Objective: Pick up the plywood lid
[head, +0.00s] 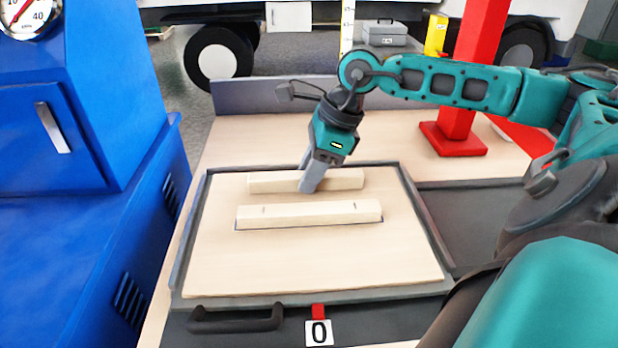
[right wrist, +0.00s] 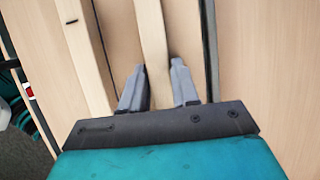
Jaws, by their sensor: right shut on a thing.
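The plywood lid (head: 330,260) is a pale flat panel lying inside a dark grey rimmed tray (head: 425,220). Two pale wooden bars run across its top, a front bar (head: 310,214) and a rear bar (head: 265,182). The lid looks flat in the tray. My left gripper is out of view.
A blue cabinet (head: 100,100) with a gauge stands close at the left. A red post (head: 470,75) rises at the back right. A black handle (head: 235,320) and a plate marked 0 (head: 319,331) are at the tray's front. Bare wooden tabletop (head: 400,135) lies behind the tray.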

